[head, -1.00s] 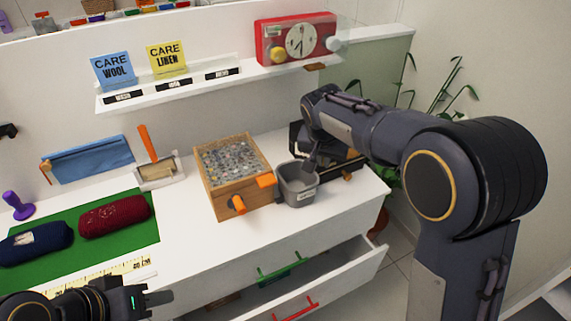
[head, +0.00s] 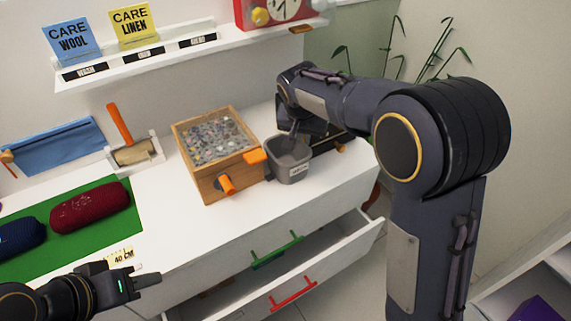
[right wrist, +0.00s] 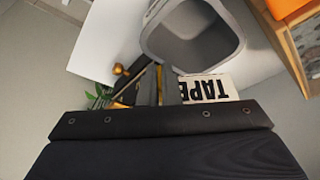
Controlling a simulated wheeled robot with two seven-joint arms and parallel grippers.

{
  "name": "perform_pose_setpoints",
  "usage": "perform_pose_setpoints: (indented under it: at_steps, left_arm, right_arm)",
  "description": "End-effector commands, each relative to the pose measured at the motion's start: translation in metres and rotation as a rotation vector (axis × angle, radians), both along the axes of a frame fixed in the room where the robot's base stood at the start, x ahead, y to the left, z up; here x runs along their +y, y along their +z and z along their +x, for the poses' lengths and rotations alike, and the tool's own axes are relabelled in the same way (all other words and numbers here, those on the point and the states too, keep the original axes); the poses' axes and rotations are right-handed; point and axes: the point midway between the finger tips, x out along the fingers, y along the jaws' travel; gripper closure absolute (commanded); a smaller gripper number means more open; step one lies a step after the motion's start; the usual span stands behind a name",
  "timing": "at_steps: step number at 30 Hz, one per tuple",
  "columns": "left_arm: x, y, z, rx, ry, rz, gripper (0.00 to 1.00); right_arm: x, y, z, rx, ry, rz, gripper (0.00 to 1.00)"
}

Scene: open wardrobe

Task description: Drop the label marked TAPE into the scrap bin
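The label marked TAPE (right wrist: 208,90) shows in the right wrist view, white with black letters upside down, just right of my right gripper's fingers. One finger covers its left end. I cannot tell whether it is gripped or lies behind the finger. My right gripper (right wrist: 163,84) points at the near rim of the grey scrap bin (right wrist: 192,52); its fingers look close together. In the head view the bin (head: 290,171) stands on the white top, with the right arm reaching over it from behind. My left gripper (head: 148,280) is at the lower left, away from the label; its opening is unclear.
A wooden box of small grey pieces (head: 216,140) stands left of the bin. A dark device (head: 325,135) is behind it. An open drawer (head: 340,245) juts out below. A roller (head: 133,150) and a red roll (head: 90,207) lie further left.

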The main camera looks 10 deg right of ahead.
Motion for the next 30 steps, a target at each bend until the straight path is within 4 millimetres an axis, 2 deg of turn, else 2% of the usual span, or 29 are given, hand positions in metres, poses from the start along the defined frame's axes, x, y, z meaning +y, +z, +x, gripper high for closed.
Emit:
perform_pose_setpoints:
  at_steps: [6, 12, 13, 23, 30]
  left_arm:
    - [0.000, 0.000, 0.000, 0.000, 0.000, 0.000, 0.64]
    - [0.000, 0.000, 0.000, 0.000, 0.000, 0.000, 0.64]
    - [0.000, 0.000, 0.000, 0.000, 0.000, 0.000, 0.64]
    - [0.000, 0.000, 0.000, 0.000, 0.000, 0.000, 0.64]
    - [0.000, -0.002, 0.000, 0.000, 0.000, 0.000, 0.64]
  right_arm:
    - [0.000, 0.000, 0.000, 0.000, 0.000, 0.000, 1.00]
    - [0.000, 0.000, 0.000, 0.000, 0.000, 0.000, 0.73]
    - [0.000, 0.000, 0.000, 0.000, 0.000, 0.000, 0.71]
    - [0.001, 0.005, -0.002, -0.002, 0.001, 0.001, 0.71]
    - [0.007, 0.041, -0.014, -0.004, 0.002, 0.002, 0.71]
